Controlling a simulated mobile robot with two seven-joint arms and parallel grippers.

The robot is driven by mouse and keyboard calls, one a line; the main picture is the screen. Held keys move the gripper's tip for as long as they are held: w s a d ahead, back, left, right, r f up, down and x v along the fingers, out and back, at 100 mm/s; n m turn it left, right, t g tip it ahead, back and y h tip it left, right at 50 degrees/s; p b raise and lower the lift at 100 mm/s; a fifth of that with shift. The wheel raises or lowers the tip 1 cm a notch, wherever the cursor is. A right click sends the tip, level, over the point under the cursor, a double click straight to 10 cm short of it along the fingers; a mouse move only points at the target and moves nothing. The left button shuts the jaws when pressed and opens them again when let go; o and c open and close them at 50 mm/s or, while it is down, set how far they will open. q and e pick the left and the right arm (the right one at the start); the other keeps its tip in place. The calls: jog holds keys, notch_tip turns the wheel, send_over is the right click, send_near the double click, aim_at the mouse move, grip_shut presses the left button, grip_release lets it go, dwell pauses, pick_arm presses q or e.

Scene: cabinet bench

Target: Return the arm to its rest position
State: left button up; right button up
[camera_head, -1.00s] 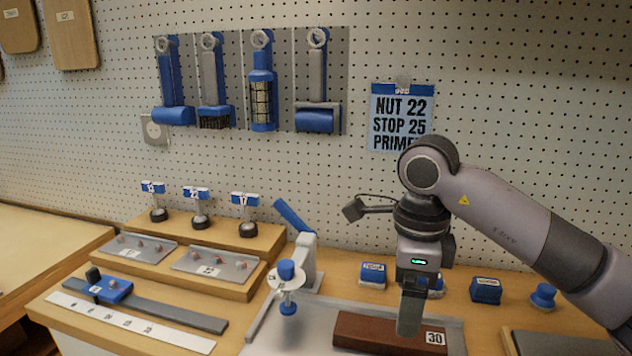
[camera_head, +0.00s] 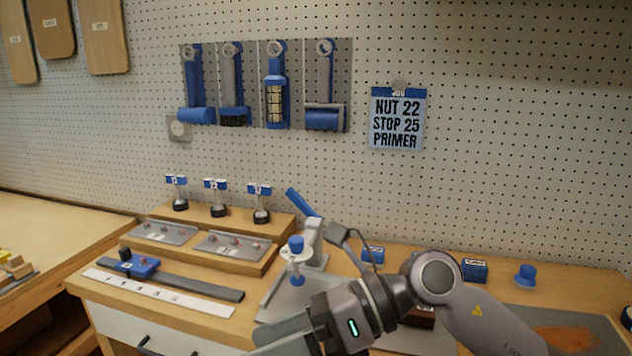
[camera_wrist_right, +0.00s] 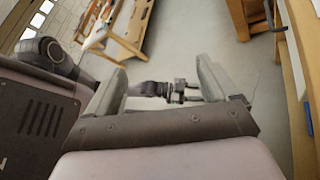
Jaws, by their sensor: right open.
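My right arm comes in from the lower right of the head view, with its gripper (camera_head: 268,338) low in front of the bench and pointing left. In the right wrist view the two fingers of this gripper (camera_wrist_right: 165,85) stand apart with nothing between them. Beyond them are the floor and what looks like another gripper, small and distant (camera_wrist_right: 178,90). My left gripper is not in the head view. The reddish-brown block (camera_head: 420,318) on the bench is mostly hidden behind my right arm.
The bench (camera_head: 255,318) holds a grey press (camera_head: 313,240), a stepped wooden stand (camera_head: 270,232), a white ruler strip (camera_head: 160,292) and several blue items at the back. A pegboard wall with hanging tools stands behind. Drawer handles (camera_head: 150,346) show on the bench front.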

jog(key=w+d+r+m+t+y, duration=0.2)
jog(key=r+m+t+y, duration=0.2)
jog(key=m+t, duration=0.3)
jog(key=w+d+r+m+t+y, duration=0.25)
jog(key=r+m+t+y, duration=0.25)
jog(key=m, duration=0.3)
jog(key=w+d+f+m+t+h, duration=0.25)
jog(key=d+m+t+h, duration=0.4)
jog(key=m+t, duration=0.45)
jog(key=d+f+m+g+h, duration=0.2)
jog(key=d+f+m+h, duration=1)
jog(key=m+h, duration=0.35)
jog(key=s+d+f+m+g, duration=0.3)
jog(key=s+f+g, duration=0.4)
jog(key=s+f, duration=0.45)
jog(key=s+d+f+m+g, duration=0.2)
jog(key=s+f+m+g, duration=0.2)
jog(key=s+f+g, duration=0.55)
jog(key=w+a+f+t+y+p, duration=0.1)
jog(key=w+a+f+t+p, duration=0.1)
jog(key=f+t, duration=0.4)
jog(key=shift+w+a+f+n+t+p, duration=0.35)
jog(key=shift+w+a+f+t+p, duration=0.1)
jog(key=shift+w+t, duration=0.95)
jog(key=shift+s, duration=0.1)
